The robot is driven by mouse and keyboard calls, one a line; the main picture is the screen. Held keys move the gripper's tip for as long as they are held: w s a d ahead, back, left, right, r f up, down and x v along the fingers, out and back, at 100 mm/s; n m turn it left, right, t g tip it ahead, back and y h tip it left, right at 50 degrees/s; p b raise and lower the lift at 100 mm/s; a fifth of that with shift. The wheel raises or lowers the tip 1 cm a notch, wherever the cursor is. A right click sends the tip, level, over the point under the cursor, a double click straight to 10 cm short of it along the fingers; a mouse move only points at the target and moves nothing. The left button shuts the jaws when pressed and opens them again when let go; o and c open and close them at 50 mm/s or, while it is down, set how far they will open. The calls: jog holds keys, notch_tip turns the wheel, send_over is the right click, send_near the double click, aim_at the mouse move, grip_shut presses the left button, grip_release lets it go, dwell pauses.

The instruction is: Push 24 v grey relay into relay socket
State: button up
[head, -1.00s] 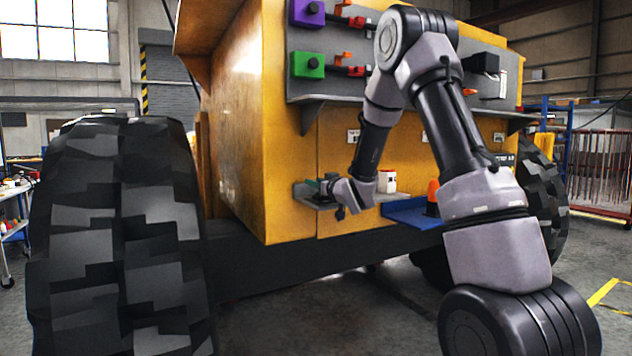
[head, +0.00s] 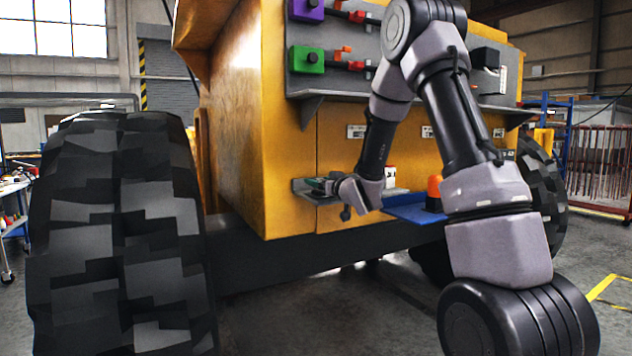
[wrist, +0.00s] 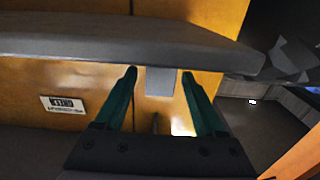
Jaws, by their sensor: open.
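My gripper (head: 322,187) is at the small grey ledge on the yellow machine's front in the head view. In the wrist view its two green fingers (wrist: 160,78) are open, apart on either side of a small grey block (wrist: 161,81). The block shows just under the edge of a grey shelf (wrist: 120,40). I cannot tell whether it is the grey relay or whether either finger touches it. The relay socket cannot be made out with certainty. In the head view my gripper and wrist hide most of the ledge (head: 300,187).
A red and white container (head: 390,176) stands close behind my wrist. A blue tray (head: 415,211) with an orange-topped item (head: 434,193) is to the right. A grey panel (head: 325,75) with purple and green boxes is above. A large tyre (head: 120,240) stands at the left.

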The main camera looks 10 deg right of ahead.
jog(key=v, duration=0.7)
jog(key=shift+s, duration=0.3)
jog(key=shift+d, duration=0.1)
jog(key=s+d+r+m+g+h, duration=0.45)
jog(key=s+d+r, duration=0.25)
jog(key=s, duration=0.3)
jog(key=s+a+m+g, duration=0.1)
jog(key=s+g, duration=0.1)
jog(key=s, duration=0.9)
jog(key=s+a+m+g, duration=0.2)
jog(key=s+g, duration=0.1)
jog(key=s, duration=0.9)
jog(key=shift+a+r+y, duration=0.35)
jog(key=shift+r+y, duration=0.1)
jog(key=shift+w+d+g, duration=0.1)
jog(key=shift+w+g, duration=0.05)
jog(key=shift+g, duration=0.1)
